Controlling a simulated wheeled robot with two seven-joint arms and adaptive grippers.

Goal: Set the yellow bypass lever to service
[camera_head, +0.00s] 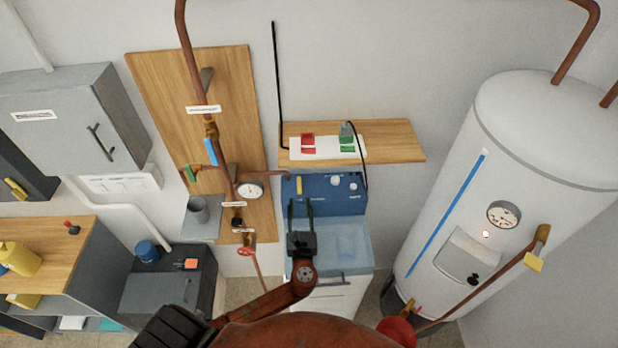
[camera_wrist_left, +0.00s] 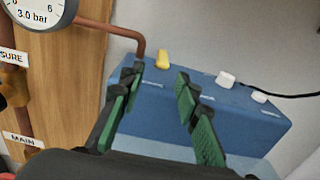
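A small yellow lever (camera_head: 299,184) stands on the upper left of the blue unit (camera_head: 345,205). In the left wrist view the yellow lever (camera_wrist_left: 162,58) rises from the top of the blue unit (camera_wrist_left: 215,122), near its left end. Small white labels lie by the controls, too small to read, so I cannot tell which is service. My left gripper (camera_head: 299,207) is open and empty in front of the unit, below the lever. In the left wrist view its fingers (camera_wrist_left: 157,82) are spread, with the lever showing beyond the gap between them. My right gripper is not in view.
Two white knobs (camera_wrist_left: 226,80) sit right of the lever. A copper pipe (camera_wrist_left: 115,28) bends down at its left. A wooden shelf (camera_head: 395,140) hangs above the unit, with a dark cable nearby. A pressure gauge (camera_head: 250,190) and a white tank (camera_head: 470,200) flank it.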

